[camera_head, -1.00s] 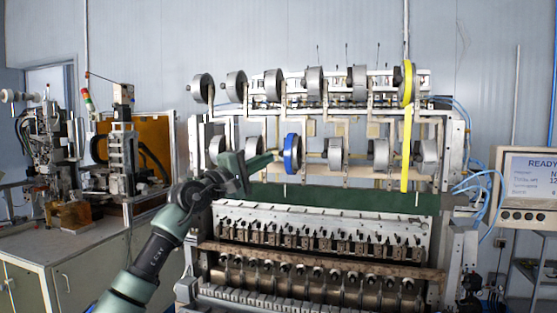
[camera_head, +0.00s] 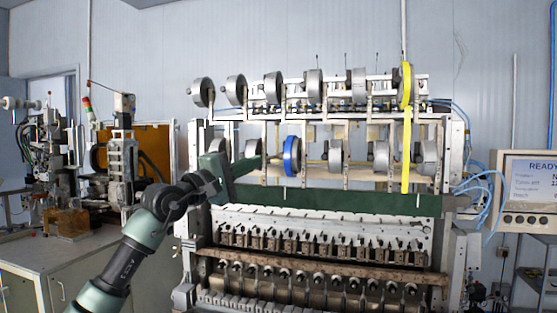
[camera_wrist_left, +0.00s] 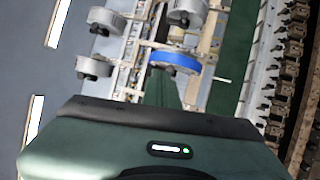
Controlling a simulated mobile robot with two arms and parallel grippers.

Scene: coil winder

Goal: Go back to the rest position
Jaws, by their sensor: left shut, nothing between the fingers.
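My left gripper (camera_head: 258,163) is in front of the left part of the coil winder, near the lower row of grey wheels. It is shut and empty, its dark green fingers pointing right toward the blue ring (camera_head: 292,156). In the head view I cannot tell whether a gap separates them. In the left wrist view the green gripper body fills the bottom, and the shut fingers (camera_wrist_left: 164,90) point toward the blue ring (camera_wrist_left: 176,62). A yellow band (camera_head: 406,150) hangs from an upper wheel at the right. My right gripper is not in view.
The coil winder frame (camera_head: 455,150) with its green bar (camera_head: 340,200) stands close in front. A display screen (camera_head: 530,185) is at the right. A workbench (camera_head: 30,255) with another machine is at the left. A plain wall stands behind.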

